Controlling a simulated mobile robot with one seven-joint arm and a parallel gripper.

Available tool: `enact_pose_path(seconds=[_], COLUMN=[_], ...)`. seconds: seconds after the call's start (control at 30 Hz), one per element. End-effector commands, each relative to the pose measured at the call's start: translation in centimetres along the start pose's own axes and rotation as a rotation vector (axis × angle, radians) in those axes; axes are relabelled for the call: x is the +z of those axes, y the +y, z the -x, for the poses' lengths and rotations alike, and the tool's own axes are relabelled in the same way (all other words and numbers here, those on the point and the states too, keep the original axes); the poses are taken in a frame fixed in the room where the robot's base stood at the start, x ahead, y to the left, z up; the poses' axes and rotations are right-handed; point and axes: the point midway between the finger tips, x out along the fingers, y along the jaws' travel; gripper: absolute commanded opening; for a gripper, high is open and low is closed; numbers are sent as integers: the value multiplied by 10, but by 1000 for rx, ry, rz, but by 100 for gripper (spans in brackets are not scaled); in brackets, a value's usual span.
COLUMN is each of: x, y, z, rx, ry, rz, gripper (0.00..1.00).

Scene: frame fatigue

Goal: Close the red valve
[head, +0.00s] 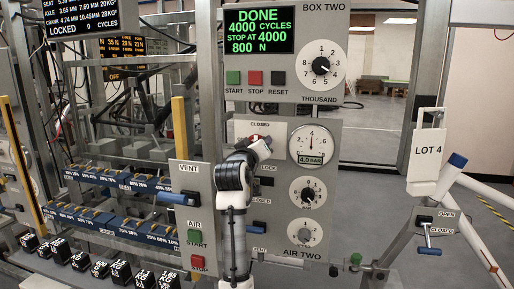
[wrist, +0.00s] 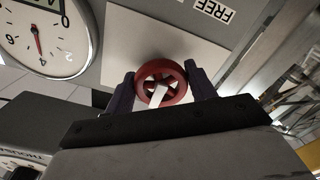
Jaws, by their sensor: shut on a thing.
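The red valve (wrist: 160,64) is a small round handwheel with spokes and a white bar across its middle, on a pale plate in the wrist view. My gripper (wrist: 160,72) has its two dark fingers on opposite sides of the wheel's rim, shut on it. In the head view my arm reaches to the AIR TWO panel (head: 243,130), and my gripper (head: 260,146) hides most of the valve. A CLOSED label shows above it. A FREE label (wrist: 216,10) shows near the wheel in the wrist view. How far the wheel is turned I cannot tell.
A pressure gauge (head: 314,145) beside the valve has a 4.0 BAR window. BOX TWO (head: 260,52) above reads DONE, 4000 cycles. Knobs sit below the gauge. A blue lever (head: 430,250) and a LOT 4 tag (head: 427,150) are at right. Metal frames crowd the left.

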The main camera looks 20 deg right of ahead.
Motion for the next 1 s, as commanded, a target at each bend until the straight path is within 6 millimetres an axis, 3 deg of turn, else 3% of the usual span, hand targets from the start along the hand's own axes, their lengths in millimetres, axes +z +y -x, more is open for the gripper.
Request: enact_pose_path(seconds=[0.3,0.33,0.47,0.8,1.0], x=[2,2,2,1,2], y=[-1,-1,-1,0,-2], z=[0,0,0,2,28], rx=[-2,-2,-2,-1,0], ry=[-5,-5,-3,-1,2], rz=[-3,-3,-3,-2,-2], gripper=[33,59,76,77,77])
